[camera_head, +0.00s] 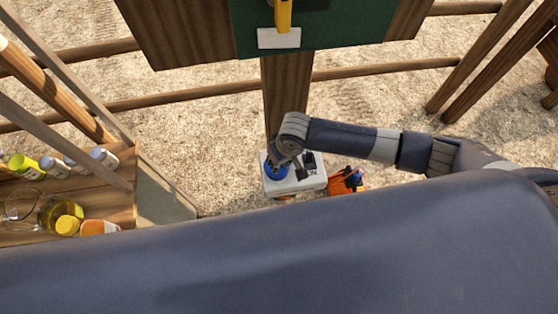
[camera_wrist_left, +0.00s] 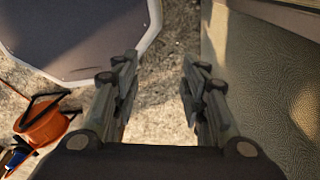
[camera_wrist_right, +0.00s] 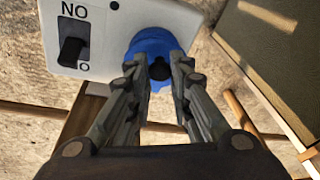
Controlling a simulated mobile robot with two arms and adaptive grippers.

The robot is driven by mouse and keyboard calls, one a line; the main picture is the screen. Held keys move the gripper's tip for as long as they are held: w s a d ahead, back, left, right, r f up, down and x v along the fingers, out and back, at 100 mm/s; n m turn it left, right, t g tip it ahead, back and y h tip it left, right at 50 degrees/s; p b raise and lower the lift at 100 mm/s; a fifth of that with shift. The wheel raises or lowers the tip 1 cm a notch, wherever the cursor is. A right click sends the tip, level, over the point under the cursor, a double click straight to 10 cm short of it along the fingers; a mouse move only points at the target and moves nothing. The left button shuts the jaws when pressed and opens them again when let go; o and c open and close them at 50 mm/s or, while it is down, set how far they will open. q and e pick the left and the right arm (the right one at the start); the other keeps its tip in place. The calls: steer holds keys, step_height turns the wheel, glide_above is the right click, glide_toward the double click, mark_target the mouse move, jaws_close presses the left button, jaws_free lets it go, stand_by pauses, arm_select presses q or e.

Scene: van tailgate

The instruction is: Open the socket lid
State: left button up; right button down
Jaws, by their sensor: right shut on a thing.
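The white socket box (camera_head: 313,182) sits on a wooden post in the head view. It carries a round blue socket lid (camera_head: 274,173) on its left and a dark switch. In the right wrist view the box (camera_wrist_right: 100,35) shows the black switch (camera_wrist_right: 73,49) and the blue lid (camera_wrist_right: 146,46). My right gripper (camera_wrist_right: 158,64) is shut on the blue lid, with a finger on either side of a dark round part at its middle. The fingers partly hide the lid, and I cannot tell how far it is raised. My left gripper (camera_wrist_left: 157,72) is open and empty.
An orange cable reel (camera_wrist_left: 45,120) lies on the ground, right of the box in the head view (camera_head: 346,181). Bottles and a glass jug stand on a wooden shelf (camera_head: 115,195) at the left. A green board (camera_head: 345,25) hangs above on the post. Wooden rails cross behind.

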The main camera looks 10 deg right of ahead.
steer(key=shift+w+r+g, duration=0.45)
steer(key=shift+w+g, duration=0.1)
steer(key=shift+g, duration=0.25)
arm_select(q)
steer(key=shift+r, duration=0.4)
arm_select(e)
steer(key=shift+w+r+g, duration=0.2)
steer(key=shift+w+g, duration=0.2)
steer(key=shift+g, duration=0.3)
